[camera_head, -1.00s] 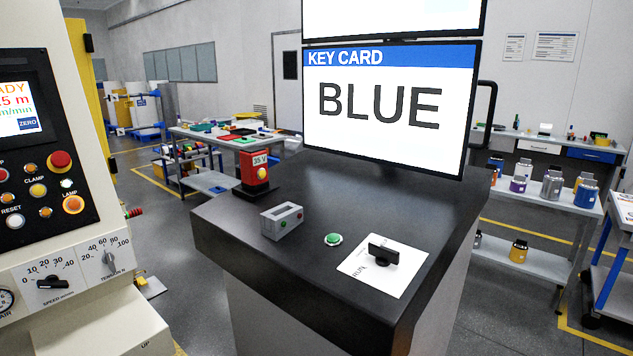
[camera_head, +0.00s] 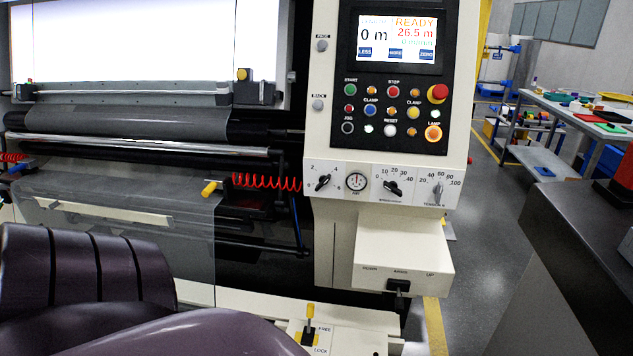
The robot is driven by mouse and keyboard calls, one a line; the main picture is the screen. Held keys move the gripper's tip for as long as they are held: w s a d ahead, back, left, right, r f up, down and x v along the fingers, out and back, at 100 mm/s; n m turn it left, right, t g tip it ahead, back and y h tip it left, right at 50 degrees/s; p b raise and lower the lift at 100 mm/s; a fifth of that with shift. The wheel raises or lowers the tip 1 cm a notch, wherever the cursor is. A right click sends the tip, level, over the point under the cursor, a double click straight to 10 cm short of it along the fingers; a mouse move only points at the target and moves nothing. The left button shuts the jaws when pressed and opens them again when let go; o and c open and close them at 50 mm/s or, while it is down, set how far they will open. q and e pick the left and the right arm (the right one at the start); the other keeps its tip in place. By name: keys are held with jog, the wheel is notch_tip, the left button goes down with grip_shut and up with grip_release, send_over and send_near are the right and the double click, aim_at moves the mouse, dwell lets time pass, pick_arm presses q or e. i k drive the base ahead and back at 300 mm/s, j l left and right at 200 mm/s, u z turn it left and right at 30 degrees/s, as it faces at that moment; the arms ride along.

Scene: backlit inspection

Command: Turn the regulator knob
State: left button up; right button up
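A black knob (camera_head: 322,182) with a small number scale sits at the left of the white strip below the machine's control panel (camera_head: 387,107). It is just left of the round AIR gauge (camera_head: 356,182). A second black knob (camera_head: 392,188), labelled for speed, is right of the gauge. A grey tension knob (camera_head: 438,191) is at the strip's right end. No label naming a regulator is readable. Neither of my grippers is in view.
A white box with a small black switch (camera_head: 398,286) juts out below the knobs. A yellow-handled lock lever (camera_head: 310,318) is lower down. Rollers and a red coiled hose (camera_head: 266,181) are to the left. A dark-topped cabinet (camera_head: 590,230) stands right, past open floor.

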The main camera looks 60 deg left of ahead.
aim_at(323, 179)
jog(key=u, duration=1.75)
